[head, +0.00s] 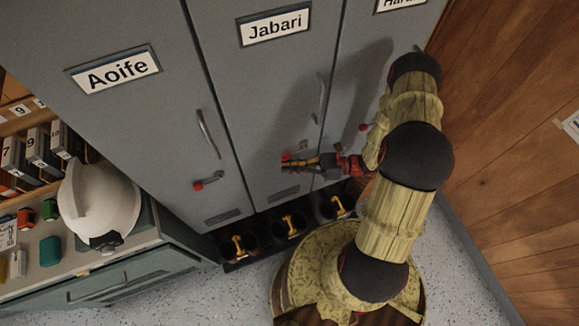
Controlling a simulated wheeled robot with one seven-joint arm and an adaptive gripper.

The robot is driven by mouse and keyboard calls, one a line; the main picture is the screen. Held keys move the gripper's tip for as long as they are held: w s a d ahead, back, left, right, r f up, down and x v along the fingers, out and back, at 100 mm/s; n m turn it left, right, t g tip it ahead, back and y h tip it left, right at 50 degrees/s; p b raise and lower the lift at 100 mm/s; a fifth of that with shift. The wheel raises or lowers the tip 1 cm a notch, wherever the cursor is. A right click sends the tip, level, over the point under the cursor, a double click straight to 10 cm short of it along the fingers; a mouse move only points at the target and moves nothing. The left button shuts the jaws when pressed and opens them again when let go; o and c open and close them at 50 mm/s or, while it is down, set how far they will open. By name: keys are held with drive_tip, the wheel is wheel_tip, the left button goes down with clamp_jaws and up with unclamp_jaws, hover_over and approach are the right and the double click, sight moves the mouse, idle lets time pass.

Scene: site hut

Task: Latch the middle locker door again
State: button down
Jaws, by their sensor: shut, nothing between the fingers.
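The middle locker door (262,100) is grey, labelled "Jabari", and looks about flush with its neighbours; I cannot tell whether a small gap is left. Its bar handle (321,98) is near its right edge. A small latch with a red knob (286,156) sits low on the door, partly hidden by my gripper. My gripper (284,165) is shut and empty, its fingers pointing left across the lower door beside the red knob. I cannot tell whether the fingers touch the knob, or how the latch is turned.
The left locker (135,110), labelled "Aoife", has a red-knobbed latch (199,185). The right locker's red knob (363,127) shows beside my arm. Boots (289,224) stand below the lockers. A white helmet (98,200) sits on the left cabinet. A wooden wall (510,130) is at right.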

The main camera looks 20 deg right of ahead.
drive_tip(key=s+d+f+b, duration=0.2)
drive_tip(key=s+d+f, duration=0.2)
drive_tip(key=d+f, duration=0.4)
drive_tip(key=shift+s+f+b, duration=0.35)
drive_tip(key=shift+s+f, duration=0.05)
drive_tip(key=shift+f, duration=0.25)
